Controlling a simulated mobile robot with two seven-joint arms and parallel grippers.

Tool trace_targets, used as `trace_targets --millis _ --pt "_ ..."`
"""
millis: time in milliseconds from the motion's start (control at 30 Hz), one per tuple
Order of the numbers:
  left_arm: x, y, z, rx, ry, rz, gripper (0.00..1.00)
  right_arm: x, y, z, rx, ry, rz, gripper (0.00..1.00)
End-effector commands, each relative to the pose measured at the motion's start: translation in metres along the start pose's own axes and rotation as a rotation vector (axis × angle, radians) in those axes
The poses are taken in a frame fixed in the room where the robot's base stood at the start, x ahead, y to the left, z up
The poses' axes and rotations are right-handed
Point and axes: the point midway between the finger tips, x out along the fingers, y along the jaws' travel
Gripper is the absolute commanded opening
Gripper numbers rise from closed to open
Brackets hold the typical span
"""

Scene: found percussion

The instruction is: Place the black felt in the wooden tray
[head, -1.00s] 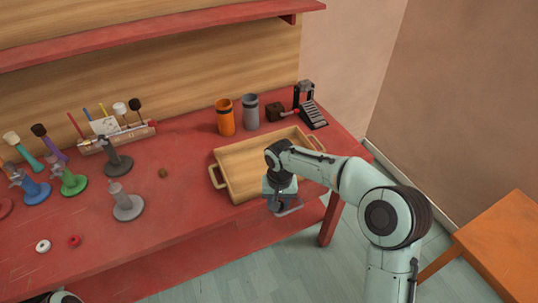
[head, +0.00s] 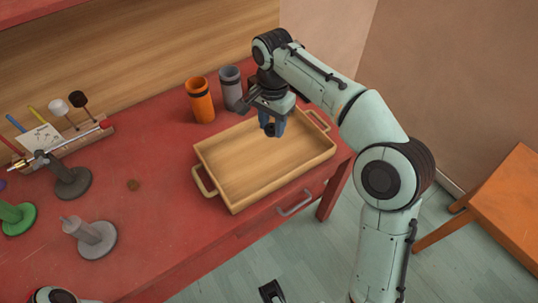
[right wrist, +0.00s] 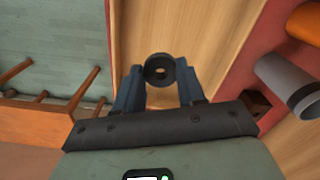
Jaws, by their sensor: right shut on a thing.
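In the head view the felt (head: 269,130) shows as a small dark spot at the tips of my right gripper (head: 272,127), which points down. The wooden tray (head: 237,168) lies on the red bench, and the gripper is above its back right part. The tray floor (right wrist: 195,35) also shows behind the felt in the wrist view. The tray looks empty.
An orange cup (head: 201,102) and a grey cup (head: 230,90) stand behind the tray. A grey peg stand (head: 91,238) and a green one (head: 17,217) stand at the left. A drawer handle (head: 295,203) juts out in front.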

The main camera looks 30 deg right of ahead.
Motion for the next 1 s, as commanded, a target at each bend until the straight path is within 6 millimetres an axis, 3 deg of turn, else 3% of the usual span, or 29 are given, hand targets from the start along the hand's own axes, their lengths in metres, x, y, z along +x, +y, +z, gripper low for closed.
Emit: trace_targets --millis 33,100,300,567,800,1000 --pt "0.006 -0.001 -0.002 0.001 0.006 0.001 0.68 0.019 0.001 0.0 0.0 -0.002 0.005 0.12" --pt "0.009 -0.002 -0.005 0.002 0.015 0.003 0.68 0.038 0.001 0.0 0.0 -0.001 0.006 0.12" --pt "0.016 -0.002 -0.011 0.003 0.03 0.006 0.68 0.078 0.0 0.0 -0.001 0.0 0.002 0.11" --pt "0.018 -0.002 -0.013 0.004 0.036 0.008 0.68 0.097 0.0 0.0 -0.002 0.0 0.001 0.11" --pt "0.024 -0.003 -0.016 0.005 0.045 0.01 0.68 0.132 0.0 0.0 -0.002 -0.001 0.003 0.11" --pt "0.023 -0.002 -0.017 0.005 0.046 0.01 0.68 0.133 -0.001 0.0 -0.003 0.001 -0.001 0.11"
